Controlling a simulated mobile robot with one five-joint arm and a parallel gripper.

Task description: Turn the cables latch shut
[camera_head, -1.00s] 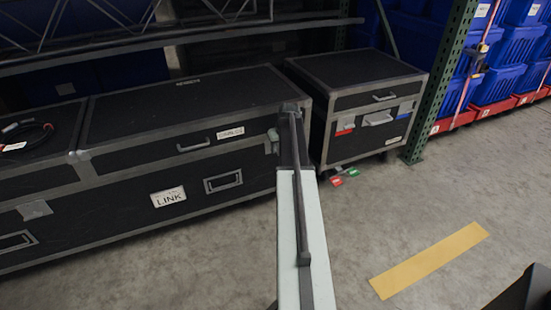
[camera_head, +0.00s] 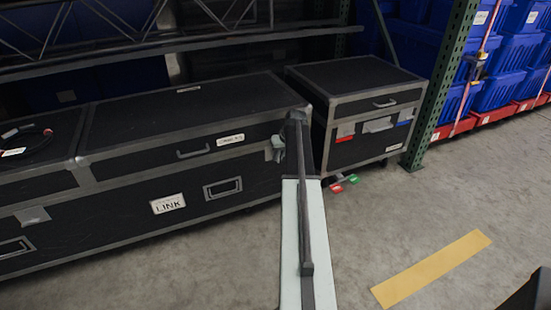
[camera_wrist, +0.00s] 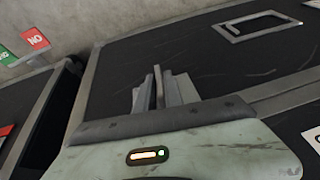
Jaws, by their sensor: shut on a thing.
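The cables latch (camera_head: 277,148) is a small grey piece on the front of the long black flight case (camera_head: 110,205), near its right corner. It sits right of a white label (camera_head: 230,139) on the lid, whose print is too small to read surely. My gripper (camera_wrist: 158,88) is shut on the latch at the case front in the wrist view. In the head view my arm reaches to the latch and hides part of it and the case corner. The latch's exact angle is hard to tell.
A green rack post (camera_head: 440,85) and blue bins (camera_head: 497,92) are farther right. The floor with a yellow strip (camera_head: 432,268) is clear.

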